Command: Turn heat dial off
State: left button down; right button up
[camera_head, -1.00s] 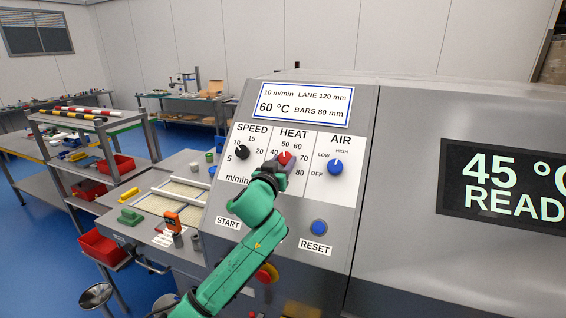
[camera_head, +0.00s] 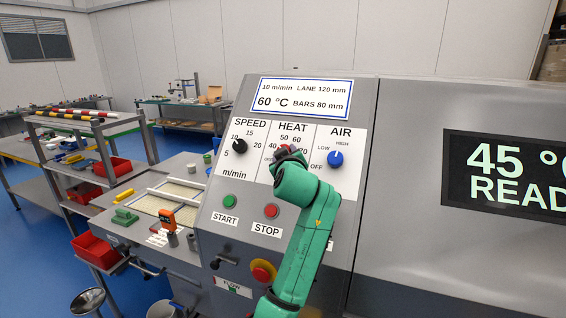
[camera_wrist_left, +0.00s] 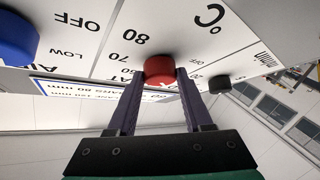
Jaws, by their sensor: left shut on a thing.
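The red heat dial (camera_head: 286,149) is on the white HEAT panel of the grey machine, between the black speed dial (camera_head: 239,146) and the blue air dial (camera_head: 336,158). My left gripper (camera_head: 285,153) is on the heat dial and hides much of it. In the left wrist view the scene is upside down, and both fingers of the gripper (camera_wrist_left: 160,77) are shut on the sides of the red dial (camera_wrist_left: 159,66). The gripper hides the dial's pointer, so its exact setting cannot be read.
A green START button (camera_head: 229,201), a red STOP button (camera_head: 271,211) and a red emergency knob (camera_head: 262,272) lie below the dials. A display (camera_head: 508,175) at right reads 45 °C and part of READY. A parts rack (camera_head: 90,190) stands at left.

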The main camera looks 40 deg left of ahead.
pick_arm(q)
jog(key=n+g, duration=0.1)
jog(key=n+g+b, duration=0.1)
jog(key=n, duration=0.1)
jog(key=shift+w+d+n+y, duration=0.2)
jog(key=shift+n+y, duration=0.1)
jog(key=shift+y, duration=0.1)
jog(key=n+g, duration=0.2)
jog(key=n, duration=0.1)
jog(key=shift+w+r+g, duration=0.15)
jog(key=shift+r+g, duration=0.15)
jog(key=n+p, duration=0.1)
jog(key=n+g, duration=0.1)
jog(key=n+g+p, duration=0.1)
jog(key=shift+w+r+h+p, duration=0.1)
jog(key=shift+r+h+p, duration=0.15)
jog(key=shift+h+p, duration=0.1)
jog(key=shift+a+n+g+h+p, duration=0.1)
jog(key=shift+n+g+h+p, duration=0.15)
jog(key=shift+n+g+p, duration=0.45)
jog(key=shift+w+f+n, duration=0.1)
jog(key=shift+n, duration=0.6)
jog(key=shift+p, duration=0.3)
jog(key=shift+f, duration=0.1)
